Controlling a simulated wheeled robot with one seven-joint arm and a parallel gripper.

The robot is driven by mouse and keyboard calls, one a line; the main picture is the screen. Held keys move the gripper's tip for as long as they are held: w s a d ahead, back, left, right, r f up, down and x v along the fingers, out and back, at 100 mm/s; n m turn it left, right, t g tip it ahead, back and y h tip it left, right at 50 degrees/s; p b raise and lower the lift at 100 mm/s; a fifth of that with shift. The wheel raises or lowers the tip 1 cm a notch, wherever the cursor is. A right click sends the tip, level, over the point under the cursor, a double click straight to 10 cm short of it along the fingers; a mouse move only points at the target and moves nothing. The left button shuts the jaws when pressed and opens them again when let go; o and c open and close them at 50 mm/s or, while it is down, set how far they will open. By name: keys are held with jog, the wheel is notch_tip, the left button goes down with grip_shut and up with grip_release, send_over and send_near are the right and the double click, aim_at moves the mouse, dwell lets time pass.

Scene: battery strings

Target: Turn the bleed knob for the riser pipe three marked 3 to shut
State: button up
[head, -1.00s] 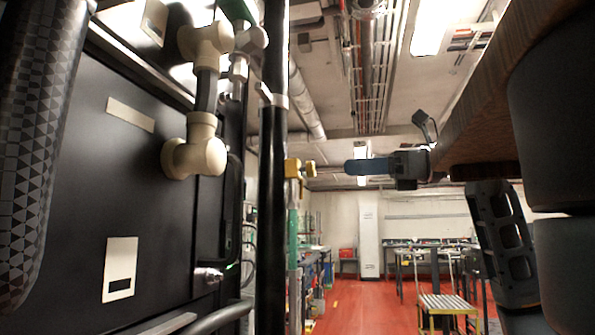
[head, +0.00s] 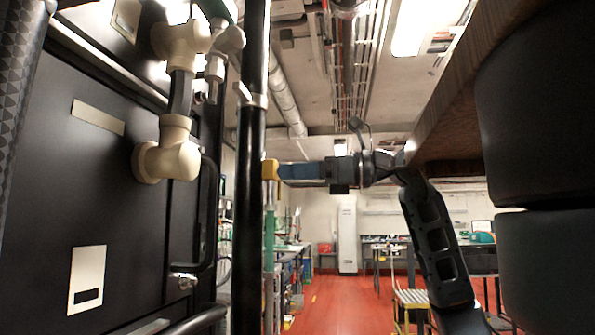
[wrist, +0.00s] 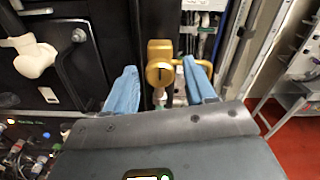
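A brass bleed fitting (head: 270,170) sits on a green riser pipe (head: 269,240), just right of a thick black pole in the head view. In the wrist view the brass fitting (wrist: 160,68) shows a round face with a small dark mark and a thin brass arm reaching right. I cannot read a number on it. My gripper (head: 283,171) points left at the fitting, its blue fingers overlapping or close to it. In the wrist view my gripper (wrist: 160,66) is open, with one blue finger on each side of the round face. Contact cannot be told.
A black cabinet (head: 90,190) with cream pipe elbows (head: 172,155) fills the left. The black vertical pole (head: 250,200) stands close beside the fitting. Red floor (head: 335,300) lies open beyond, with benches and a yellow-edged step stool (head: 412,298) further back.

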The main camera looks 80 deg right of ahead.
jog(key=c, duration=0.9)
